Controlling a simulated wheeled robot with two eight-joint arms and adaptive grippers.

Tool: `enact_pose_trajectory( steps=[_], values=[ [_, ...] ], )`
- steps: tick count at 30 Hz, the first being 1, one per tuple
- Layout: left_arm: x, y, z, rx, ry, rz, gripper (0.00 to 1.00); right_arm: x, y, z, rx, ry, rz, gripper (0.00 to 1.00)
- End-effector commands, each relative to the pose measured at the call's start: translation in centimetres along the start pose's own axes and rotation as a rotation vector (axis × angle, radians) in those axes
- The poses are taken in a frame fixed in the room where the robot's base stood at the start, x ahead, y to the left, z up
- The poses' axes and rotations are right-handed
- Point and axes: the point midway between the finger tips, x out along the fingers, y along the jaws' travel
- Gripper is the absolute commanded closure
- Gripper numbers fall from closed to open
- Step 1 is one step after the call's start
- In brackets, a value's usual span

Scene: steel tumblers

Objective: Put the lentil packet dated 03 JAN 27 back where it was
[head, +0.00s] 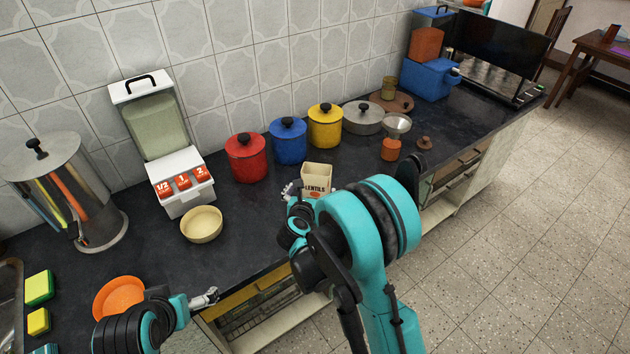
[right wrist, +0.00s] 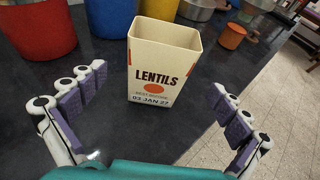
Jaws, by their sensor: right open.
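The lentil packet (head: 317,180) is a cream, open-topped box standing upright on the dark counter, in front of the blue and yellow canisters. In the right wrist view the packet (right wrist: 163,70) shows "LENTILS", an orange dot and "03 JAN 27". My right gripper (right wrist: 155,122) is open, its fingers spread to either side of the packet's near side and apart from it. In the head view my right arm partly hides this gripper (head: 291,195). My left gripper (head: 206,298) is over the counter's front edge at lower left, with nothing visible in it; its jaw state is unclear.
Red (head: 246,157), blue (head: 288,141) and yellow (head: 325,125) canisters stand behind the packet. A dispenser (head: 182,178) and a cream bowl (head: 201,224) are to the left. An orange jar (head: 391,149) stands to the right. Dark counter lies bare around the packet.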

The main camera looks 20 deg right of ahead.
Motion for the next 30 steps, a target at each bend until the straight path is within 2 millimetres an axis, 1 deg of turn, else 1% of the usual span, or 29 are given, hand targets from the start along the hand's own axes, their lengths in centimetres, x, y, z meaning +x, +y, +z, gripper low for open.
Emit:
enact_pose_trajectory(
  steps=[1, 3, 6, 8, 10, 11, 14, 15, 17, 18, 20, 21, 23, 24, 25, 26, 27, 28, 29, 30],
  values=[
    [-0.3, 0.0, -0.2, 0.000, 0.000, 0.000, 0.00, -1.1, 0.0, 0.1, -0.001, 0.001, 0.002, 0.00],
    [-0.5, 0.0, -0.3, 0.000, 0.000, 0.000, 0.00, -2.3, 0.1, 0.1, -0.001, 0.000, 0.003, 0.00],
    [-0.6, 0.0, -0.5, 0.000, 0.000, 0.000, 0.00, -3.5, 0.0, 0.1, -0.001, 0.000, 0.000, 0.00],
    [-0.7, 0.0, -0.5, 0.000, 0.000, 0.000, 0.00, -4.0, 0.0, 0.1, -0.003, -0.002, 0.002, 0.00],
    [-0.7, 0.0, -0.5, 0.000, 0.000, 0.000, 0.00, -4.4, 0.0, 1.1, -0.030, -0.024, 0.009, 0.00],
    [-0.7, 0.0, -0.5, 0.000, 0.000, 0.000, 0.00, -4.7, 0.0, 1.9, -0.056, -0.046, 0.017, 0.00],
    [-0.7, 0.0, -0.5, 0.000, 0.000, 0.000, 0.00, -6.0, 0.3, 6.9, -0.230, -0.173, 0.061, 0.00],
    [-0.7, 0.0, -0.5, 0.000, 0.000, 0.000, 0.00, -7.0, 0.7, 9.5, -0.341, -0.245, 0.085, 0.00],
    [-0.7, 0.0, -0.5, 0.000, 0.000, 0.000, 0.00, -9.1, 1.4, 13.4, -0.546, -0.365, 0.123, 0.00],
    [-0.7, 0.0, -0.5, 0.000, 0.000, 0.000, 0.00, -10.7, 2.1, 15.6, -0.702, -0.444, 0.149, 0.00],
    [-0.7, 0.0, -0.5, 0.000, 0.000, 0.000, 0.00, -13.3, 3.2, 17.8, -0.950, -0.554, 0.185, 0.00],
    [-0.7, 0.0, -0.5, 0.000, 0.000, 0.000, 0.00, -15.1, 3.8, 18.5, -1.119, -0.618, 0.208, 0.00],
    [-0.7, 0.0, -0.5, 0.000, 0.000, 0.000, 0.00, -17.6, 4.5, 18.5, -1.379, -0.700, 0.246, 0.00],
    [-0.7, 0.0, -0.5, 0.000, 0.000, 0.000, 0.00, -19.0, 4.7, 17.9, -1.556, -0.744, 0.272, 0.00],
    [-0.7, 0.0, -0.5, 0.000, 0.000, 0.000, 0.00, -20.1, 4.7, 17.1, -1.688, -0.772, 0.295, 0.00],
    [-0.7, 0.0, -0.5, 0.000, 0.000, 0.000, 0.00, -21.1, 4.5, 16.0, -1.824, -0.794, 0.320, 0.00],
    [-0.7, 0.0, -0.5, 0.000, 0.000, 0.000, 0.00, -22.2, 3.8, 14.3, -2.002, -0.815, 0.357, 0.00],
    [-0.7, 0.0, -0.5, 0.000, 0.000, 0.000, 0.00, -23.0, 3.1, 12.9, -2.137, -0.825, 0.390, 0.00],
    [-0.7, 0.0, -0.5, 0.000, 0.000, 0.000, 0.00, -23.7, 2.2, 11.3, -2.266, -0.827, 0.426, 0.00],
    [-0.7, 0.0, -0.5, 0.000, 0.000, 0.000, 0.00, -24.5, 0.6, 9.2, -2.431, -0.822, 0.479, 0.00]
  ],
)
